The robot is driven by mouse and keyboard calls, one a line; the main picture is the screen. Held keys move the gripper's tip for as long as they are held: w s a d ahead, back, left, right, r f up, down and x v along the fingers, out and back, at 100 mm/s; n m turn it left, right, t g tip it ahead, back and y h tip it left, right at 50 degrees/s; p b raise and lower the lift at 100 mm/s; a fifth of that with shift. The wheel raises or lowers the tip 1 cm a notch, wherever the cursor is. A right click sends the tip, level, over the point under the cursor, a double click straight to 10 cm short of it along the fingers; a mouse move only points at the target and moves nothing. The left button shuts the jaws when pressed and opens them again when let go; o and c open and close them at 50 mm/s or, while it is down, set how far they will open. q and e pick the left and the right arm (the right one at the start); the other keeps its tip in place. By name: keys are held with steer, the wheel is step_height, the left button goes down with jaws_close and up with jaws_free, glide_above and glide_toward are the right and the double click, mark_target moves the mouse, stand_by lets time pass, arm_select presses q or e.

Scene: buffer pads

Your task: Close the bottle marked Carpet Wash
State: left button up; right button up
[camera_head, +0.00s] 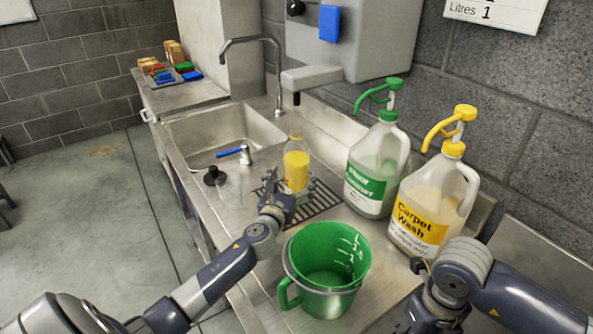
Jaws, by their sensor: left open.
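The jug marked Carpet Wash (412,243) stands upright at the right of the steel counter, with a yellow label, pale yellow liquid and a yellow pump (455,128) on its neck. My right gripper (425,290) is low in front of this jug, partly cut off by the lower edge; its fingers are not clear. A small clear bottle (297,170) with yellow liquid stands upright on the drain grid, farther back. My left gripper (281,196) is open, just in front of the small bottle; its fingertips overlap the bottle's base in view, and I cannot tell whether they touch.
A green-labelled jug (369,187) with a green pump stands left of the Carpet Wash jug. A green measuring jug (328,285) stands between my arms.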

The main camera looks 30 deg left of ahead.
arm_select(q)
steer(key=x, duration=0.4)
steer(key=shift+w+r, duration=0.1)
steer(key=shift+r, duration=0.05)
arm_select(e)
steer(key=shift+r, duration=0.15)
arm_select(q)
steer(key=shift+c, duration=0.6)
steer(key=c, duration=1.3)
steer(key=shift+a+r, duration=0.1)
steer(key=shift+r, duration=0.05)
steer(key=c, duration=0.3)
steer(key=shift+r, duration=0.15)
steer(key=shift+r+p, duration=0.65)
steer(key=shift+r, duration=1)
arm_select(e)
steer(key=shift+r, duration=0.6)
steer(key=shift+f+b, duration=0.35)
arm_select(q)
glide_toward(297, 159)
steer(key=shift+s+a+f, duration=0.3)
steer(key=shift+s+a, duration=0.4)
steer(key=shift+a, duration=0.05)
steer(key=shift+s+a+f, duration=0.25)
steer(key=shift+s+a, duration=0.45)
steer(key=shift+a, duration=0.05)
arm_select(e)
steer(key=shift+f, duration=0.25)
